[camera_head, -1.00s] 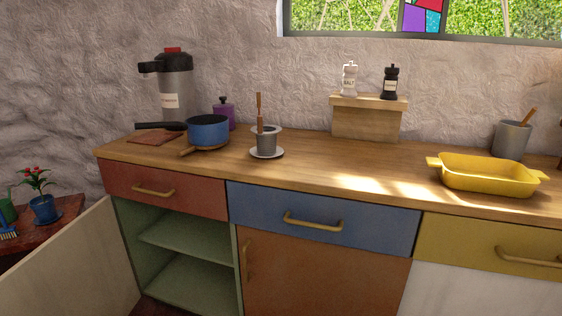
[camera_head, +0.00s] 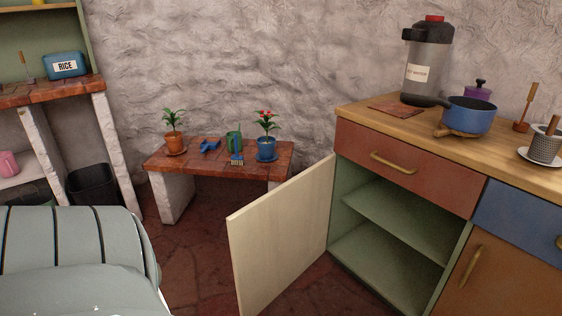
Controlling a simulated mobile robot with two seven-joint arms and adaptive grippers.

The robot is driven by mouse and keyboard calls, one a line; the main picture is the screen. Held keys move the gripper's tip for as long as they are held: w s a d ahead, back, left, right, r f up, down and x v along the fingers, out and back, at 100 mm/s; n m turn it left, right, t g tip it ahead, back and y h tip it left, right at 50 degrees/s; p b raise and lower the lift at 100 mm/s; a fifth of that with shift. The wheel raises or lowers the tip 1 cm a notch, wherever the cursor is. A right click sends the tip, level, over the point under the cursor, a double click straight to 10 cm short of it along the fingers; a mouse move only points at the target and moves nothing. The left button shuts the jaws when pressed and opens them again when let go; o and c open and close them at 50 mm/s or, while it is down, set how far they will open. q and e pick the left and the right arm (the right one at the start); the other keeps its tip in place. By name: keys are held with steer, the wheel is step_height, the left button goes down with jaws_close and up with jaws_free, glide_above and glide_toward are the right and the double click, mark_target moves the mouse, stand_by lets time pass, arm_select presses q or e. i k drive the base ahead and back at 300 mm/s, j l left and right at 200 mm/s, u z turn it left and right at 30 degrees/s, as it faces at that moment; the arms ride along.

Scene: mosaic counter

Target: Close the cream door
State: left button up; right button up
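The cream door (camera_head: 282,238) stands wide open in the head view. It is hinged at the left side of the green cabinet (camera_head: 392,222) and swings out to the left, away from the opening. The cabinet's green shelves are bare and fully exposed below the red drawer (camera_head: 405,168). No handle shows on the face of the door that I see. Neither of my grippers is in view.
A low tiled bench (camera_head: 215,157) with potted plants stands behind the door. A grey rounded striped object (camera_head: 75,255) fills the lower left. A black bin (camera_head: 94,187) stands by the left shelving. Reddish floor (camera_head: 195,245) is clear left of the door.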

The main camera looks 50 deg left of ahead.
mark_target(273, 239)
steer(key=k+j, duration=0.1)
steer(key=j, duration=0.25)
steer(key=k+j, duration=0.15)
steer(key=j, duration=0.2)
steer(key=k+j, duration=0.1)
steer(key=j, duration=0.65)
steer(key=k+j, duration=0.15)
steer(key=j, duration=0.6)
steer(key=k+z, duration=0.05)
